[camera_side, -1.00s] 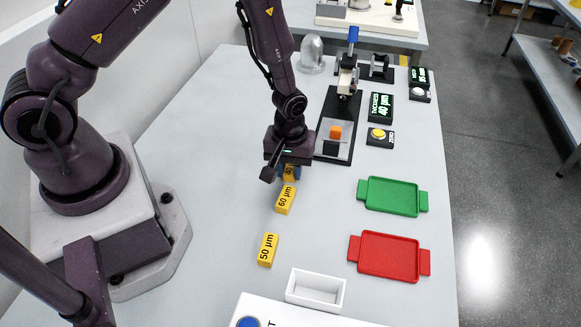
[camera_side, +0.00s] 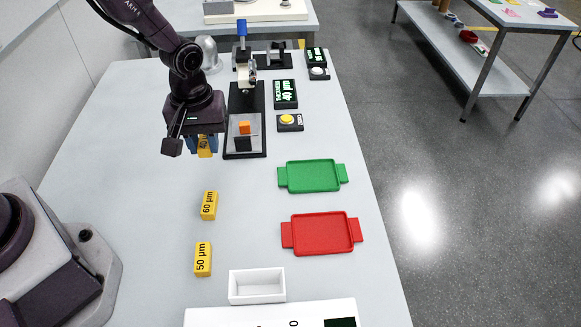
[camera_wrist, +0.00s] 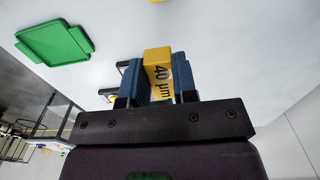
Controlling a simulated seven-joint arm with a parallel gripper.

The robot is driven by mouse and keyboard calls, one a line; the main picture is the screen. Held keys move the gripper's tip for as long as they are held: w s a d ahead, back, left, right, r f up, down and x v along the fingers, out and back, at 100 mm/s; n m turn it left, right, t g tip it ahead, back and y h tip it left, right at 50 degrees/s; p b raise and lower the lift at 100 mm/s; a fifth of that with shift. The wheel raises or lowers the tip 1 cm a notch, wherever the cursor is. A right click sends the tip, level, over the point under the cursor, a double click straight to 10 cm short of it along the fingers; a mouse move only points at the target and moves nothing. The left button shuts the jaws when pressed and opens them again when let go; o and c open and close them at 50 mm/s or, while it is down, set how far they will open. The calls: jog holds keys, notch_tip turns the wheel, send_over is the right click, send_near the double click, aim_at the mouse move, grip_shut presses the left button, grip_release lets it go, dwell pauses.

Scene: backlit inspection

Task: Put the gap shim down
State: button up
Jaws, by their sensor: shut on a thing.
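My gripper (camera_side: 204,150) is shut on the gap shim, a yellow block marked "40 µm" (camera_wrist: 158,75). In the wrist view the shim sits between the two blue fingers, with the table some way beyond it. In the side view the shim (camera_side: 205,146) shows only partly under my gripper, the rest hidden by the fingers and hand. It appears held above the grey table (camera_side: 130,190), behind the two other yellow blocks and left of the gauge stand.
Yellow blocks marked 60 µm (camera_side: 209,205) and 50 µm (camera_side: 203,259) stand in a row nearer the camera. A green tray (camera_side: 313,176), red tray (camera_side: 322,233) and white box (camera_side: 256,285) lie to the right. The gauge stand (camera_side: 260,95) holds an orange block (camera_side: 245,127).

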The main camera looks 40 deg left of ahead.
jog(key=w+d+r+m, duration=0.1)
jog(key=d+r, duration=0.2)
jog(key=d, duration=0.7)
jog(key=n, duration=0.1)
send_over(313, 181)
jog(key=f, duration=0.9)
jog(key=shift+s+a, duration=0.1)
jog(key=shift+s, duration=0.15)
jog(key=shift+w+f, duration=0.2)
jog(key=shift+f, duration=1.6)
jog(key=shift+f, duration=0.15)
jog(key=o, duration=0.9)
